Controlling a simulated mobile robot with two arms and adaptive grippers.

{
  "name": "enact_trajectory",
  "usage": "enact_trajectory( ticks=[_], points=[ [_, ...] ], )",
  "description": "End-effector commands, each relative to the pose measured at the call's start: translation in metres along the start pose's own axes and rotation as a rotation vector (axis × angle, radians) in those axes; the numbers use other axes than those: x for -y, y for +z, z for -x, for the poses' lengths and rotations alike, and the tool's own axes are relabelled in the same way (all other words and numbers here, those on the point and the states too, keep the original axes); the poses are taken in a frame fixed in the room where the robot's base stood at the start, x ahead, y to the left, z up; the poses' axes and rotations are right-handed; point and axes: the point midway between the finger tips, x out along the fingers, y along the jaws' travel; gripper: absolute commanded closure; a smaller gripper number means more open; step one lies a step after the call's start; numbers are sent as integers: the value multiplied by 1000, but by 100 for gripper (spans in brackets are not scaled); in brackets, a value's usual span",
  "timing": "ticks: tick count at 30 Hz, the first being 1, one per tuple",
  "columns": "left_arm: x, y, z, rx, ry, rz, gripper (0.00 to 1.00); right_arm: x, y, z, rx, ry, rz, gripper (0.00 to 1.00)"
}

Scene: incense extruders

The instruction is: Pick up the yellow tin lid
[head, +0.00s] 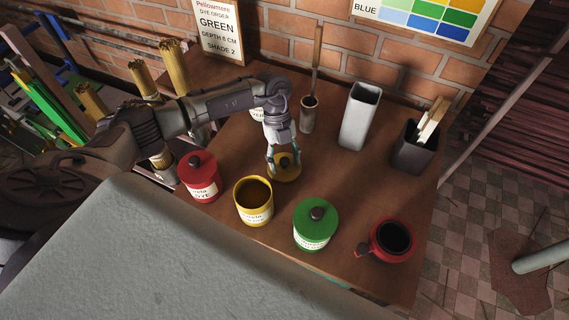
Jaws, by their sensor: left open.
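The yellow tin lid (286,174) lies on the brown table behind and right of the yellow tin, its dark knob up. My left gripper (284,165) points down over the lid, with its open fingers on either side of the knob. I cannot tell whether the fingers touch it. The yellow tin (254,204) stands open and shows dark contents. My right gripper is not in view.
A red lidded tin (199,180) and a green lidded tin (316,225) flank the yellow tin. A white vase (358,117), a dark holder (414,148) and a cup with a stick (308,116) stand behind.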

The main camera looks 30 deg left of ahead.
Motion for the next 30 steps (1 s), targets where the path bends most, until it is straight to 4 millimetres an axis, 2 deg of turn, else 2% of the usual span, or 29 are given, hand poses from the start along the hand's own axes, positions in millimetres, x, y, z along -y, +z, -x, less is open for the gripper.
enact_trajectory(
  ticks=[2,12,22,26,30],
  points=[
    [0,0,0,0,0,0,43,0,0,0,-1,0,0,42],
    [0,0,0,0,1,0,99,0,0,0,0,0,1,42],
    [0,-1,3,1,1,0,100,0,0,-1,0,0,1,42],
    [0,-7,21,4,-1,-1,100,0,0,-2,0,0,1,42],
    [0,-18,48,4,-2,-3,100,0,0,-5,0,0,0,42]
  ],
)
